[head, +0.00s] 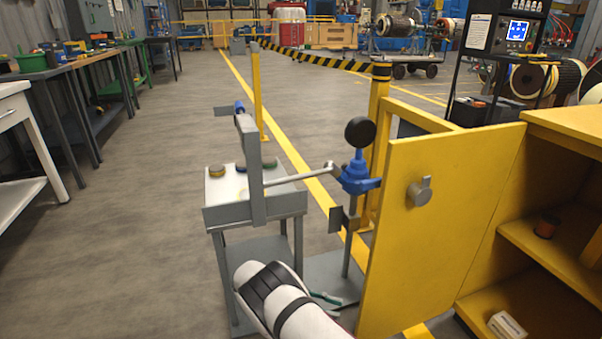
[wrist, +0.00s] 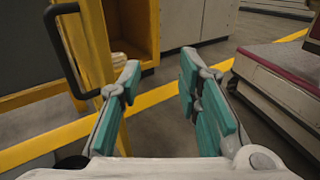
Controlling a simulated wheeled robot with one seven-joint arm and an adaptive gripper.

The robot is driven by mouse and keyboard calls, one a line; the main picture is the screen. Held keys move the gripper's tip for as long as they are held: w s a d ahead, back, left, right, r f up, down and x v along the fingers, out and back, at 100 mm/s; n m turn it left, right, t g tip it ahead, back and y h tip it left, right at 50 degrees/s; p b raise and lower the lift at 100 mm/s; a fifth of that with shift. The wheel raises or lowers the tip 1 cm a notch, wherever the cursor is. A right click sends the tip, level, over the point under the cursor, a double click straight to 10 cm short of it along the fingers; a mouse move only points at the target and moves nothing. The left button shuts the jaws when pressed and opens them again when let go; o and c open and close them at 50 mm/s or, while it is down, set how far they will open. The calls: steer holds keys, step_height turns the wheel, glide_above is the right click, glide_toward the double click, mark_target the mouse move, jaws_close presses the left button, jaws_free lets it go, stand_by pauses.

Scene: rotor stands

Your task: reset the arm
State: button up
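My gripper (wrist: 160,75) is open and empty in the wrist view. In the head view my white and black arm reaches in from the bottom centre. A teal part of my gripper (head: 325,297) shows just past it, low between the grey cart and the yellow door; the rest is hidden by the arm.
An open yellow cabinet door (head: 440,210) stands close on the right, with the yellow cabinet (head: 560,255) behind it. A grey cart (head: 255,212) and a blue valve on a post (head: 358,178) stand just ahead. Open floor (head: 140,190) lies to the left.

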steer(key=s+d+r+m+g+y, duration=0.1)
steer(key=d+r+m+y, duration=0.25)
steer(key=r, duration=0.95)
steer(key=d+r+m+g+y, duration=0.1)
steer(key=d+r+m+y, duration=0.3)
steer(key=r, duration=1)
steer(key=s+d+r+m+t+y, duration=0.1)
steer(key=s+d+r+y, duration=0.15)
steer(key=s+r, duration=0.35)
steer(key=s+d+r+m+t+y, duration=0.1)
steer(key=s+r+y, duration=0.2)
steer(key=s+r, duration=0.3)
steer(key=s+m+t+y+p, duration=0.1)
steer(key=s+m+t+y, duration=0.4)
steer(key=s, duration=1.8)
step_height(320, 180, up, 39)
steer(key=t+h+p, duration=0.1)
steer(key=t+p, duration=0.3)
steer(key=p, duration=3.4)
steer(key=shift+d, duration=0.35)
